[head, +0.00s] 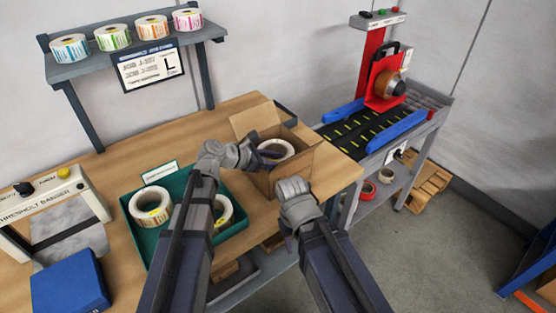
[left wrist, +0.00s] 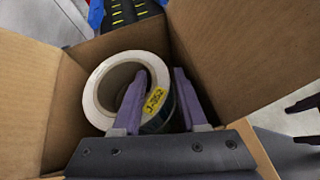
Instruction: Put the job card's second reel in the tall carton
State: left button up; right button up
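The open cardboard carton (head: 296,164) stands at the bench's right end. A white reel (head: 274,149) is inside it near the top; in the left wrist view this reel (left wrist: 103,86) has a yellow tag reading J-352. My left gripper (left wrist: 160,72) reaches into the carton with its fingers straddling the reel's wall, one in the core hole, and looks shut on it. My right gripper (head: 291,186) is at the carton's front; its fingers' opening is unclear.
A green tray (head: 144,239) holds two more reels (head: 150,206) (head: 222,210), left of the carton. Several coloured reels sit on the shelf (head: 123,56). A rewinder with a red post (head: 371,62) and a belt stands right. A blue box (head: 68,286) is front left.

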pick_arm(q)
jog(key=shift+r+p, duration=0.25)
jog(key=shift+p, duration=0.05)
jog(key=p+v, duration=0.6)
jog(key=v, duration=0.6)
jog(key=shift+r, duration=0.15)
jog(key=shift+w, duration=0.1)
dwell(0.6)
